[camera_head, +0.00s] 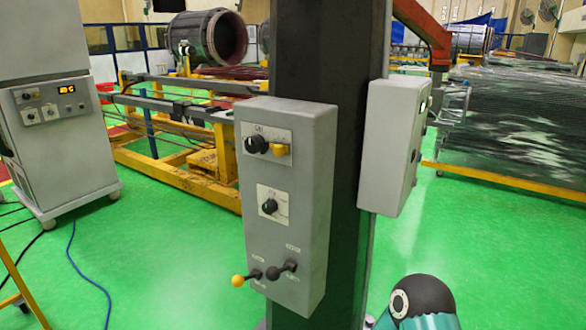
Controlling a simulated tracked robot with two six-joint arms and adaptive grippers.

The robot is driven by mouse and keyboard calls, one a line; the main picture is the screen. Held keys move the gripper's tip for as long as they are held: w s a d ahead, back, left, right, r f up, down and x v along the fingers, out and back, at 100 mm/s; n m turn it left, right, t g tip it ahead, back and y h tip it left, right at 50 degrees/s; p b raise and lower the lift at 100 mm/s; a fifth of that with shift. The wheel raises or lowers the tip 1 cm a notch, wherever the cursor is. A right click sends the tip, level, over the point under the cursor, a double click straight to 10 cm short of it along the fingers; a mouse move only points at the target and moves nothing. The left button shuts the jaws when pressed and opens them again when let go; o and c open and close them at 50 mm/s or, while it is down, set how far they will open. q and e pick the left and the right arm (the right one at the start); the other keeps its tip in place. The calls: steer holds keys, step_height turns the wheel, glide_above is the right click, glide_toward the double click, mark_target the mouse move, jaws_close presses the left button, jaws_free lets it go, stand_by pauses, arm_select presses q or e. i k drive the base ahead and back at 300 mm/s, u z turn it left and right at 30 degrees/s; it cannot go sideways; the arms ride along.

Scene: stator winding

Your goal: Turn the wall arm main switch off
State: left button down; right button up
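A grey control box (313,160) is fixed to a dark column in the middle of the head view. Its upper plate carries a black rotary switch (256,145) with a yellow part (280,149) at its right. A lower plate holds a smaller black knob (269,206). Below are a yellow-tipped lever (239,281) and a black-tipped lever (274,272). The labels are too small to read, so I cannot tell which control is the main switch or its setting. Neither of my grippers is in view.
A second grey box (388,150) sits on the column's right side, its controls seen edge-on. A yellow frame (170,172) lies behind. Green floor (170,265) is open in front, with a blue cable (75,262).

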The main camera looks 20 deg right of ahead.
mark_target(255, 144)
steer(key=u, duration=1.15)
steer(key=i, duration=0.1)
steer(key=z, duration=2.65)
steer(key=k, duration=1.15)
steer(key=u, duration=1.4)
steer(key=i, duration=1.6)
